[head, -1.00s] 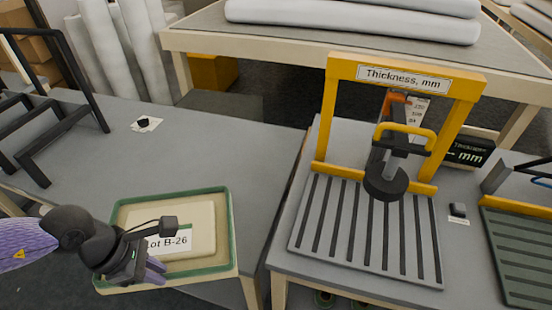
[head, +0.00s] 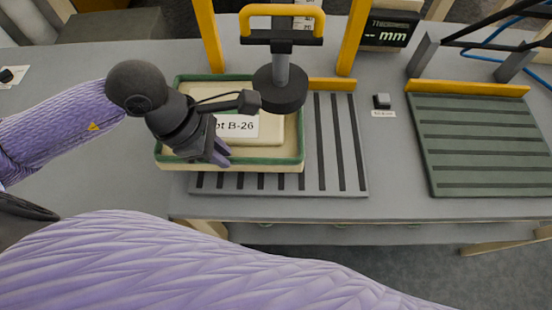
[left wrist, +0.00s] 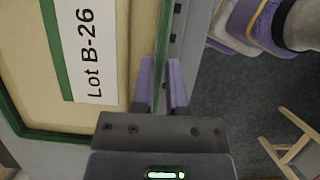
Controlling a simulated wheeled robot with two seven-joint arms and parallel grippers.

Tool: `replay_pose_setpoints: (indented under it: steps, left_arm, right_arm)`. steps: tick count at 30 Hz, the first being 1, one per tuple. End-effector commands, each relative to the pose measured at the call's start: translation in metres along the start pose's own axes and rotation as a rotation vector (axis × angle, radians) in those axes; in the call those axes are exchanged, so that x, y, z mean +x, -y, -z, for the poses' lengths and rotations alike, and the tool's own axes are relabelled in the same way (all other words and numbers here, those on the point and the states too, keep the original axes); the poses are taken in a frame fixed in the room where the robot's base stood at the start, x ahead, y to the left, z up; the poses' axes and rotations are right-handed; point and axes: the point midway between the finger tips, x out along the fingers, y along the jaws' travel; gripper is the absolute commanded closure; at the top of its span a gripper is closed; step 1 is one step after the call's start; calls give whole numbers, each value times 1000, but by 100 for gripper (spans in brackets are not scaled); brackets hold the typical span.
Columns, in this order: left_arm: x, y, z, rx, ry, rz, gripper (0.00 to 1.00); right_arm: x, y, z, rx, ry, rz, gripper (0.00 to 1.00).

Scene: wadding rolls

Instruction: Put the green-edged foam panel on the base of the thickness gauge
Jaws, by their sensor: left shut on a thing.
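The green-edged foam panel (head: 285,150) is a cream slab with a raised middle and a white "Lot B-26" label. It also fills the left of the left wrist view (left wrist: 125,60). My left gripper (head: 221,153) is shut on its near edge; in the left wrist view its purple fingers (left wrist: 163,88) lie either side of that green edge. The panel is over the left part of the gauge's grey slotted base (head: 338,150) and sticks out past its left side. I cannot tell whether it touches the base. My right gripper is not in view.
The gauge's round black presser foot (head: 280,92) overlaps the panel's right end in the picture. Yellow posts (head: 354,38) stand behind. The base's right part is bare.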

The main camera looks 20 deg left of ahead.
Motion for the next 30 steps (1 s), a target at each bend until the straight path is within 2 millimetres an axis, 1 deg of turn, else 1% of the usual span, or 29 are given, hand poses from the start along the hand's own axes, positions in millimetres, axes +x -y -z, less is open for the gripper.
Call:
replay_pose_setpoints:
  steps: [1,2,3,6,9,11,14,15,17,23,26,27,29,30]
  left_arm:
    - [1,-1,-20,10,15,-6,100]
    - [4,-1,-29,8,14,-4,100]
    - [9,-1,-42,11,12,-4,100]
    - [20,-1,-66,6,6,-2,100]
    - [28,-1,-78,3,1,-3,100]
    - [32,-1,-80,2,-2,-1,100]
    - [48,0,-74,0,-3,2,100]
    - [56,0,-70,-1,-5,3,100]
    - [64,0,-66,0,-3,2,100]
    - [63,-1,-67,3,-2,-2,100]
    - [66,-1,-65,3,-2,-1,100]
    - [65,-1,-66,2,-2,-1,75]
    - [64,-1,-66,3,-2,-1,62]
    - [64,-1,-66,3,-2,-1,54]
  right_arm:
    - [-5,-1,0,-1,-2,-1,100]
    - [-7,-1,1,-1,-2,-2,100]
    - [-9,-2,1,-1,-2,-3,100]
    - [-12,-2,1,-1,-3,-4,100]
    - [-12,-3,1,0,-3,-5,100]
    - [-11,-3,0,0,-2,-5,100]
    - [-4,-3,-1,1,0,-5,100]
    - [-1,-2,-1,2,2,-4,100]
    - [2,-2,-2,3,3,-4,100]
    - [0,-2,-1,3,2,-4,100]
    - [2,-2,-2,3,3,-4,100]
    - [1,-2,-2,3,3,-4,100]
    - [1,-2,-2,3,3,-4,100]
    - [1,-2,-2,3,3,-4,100]
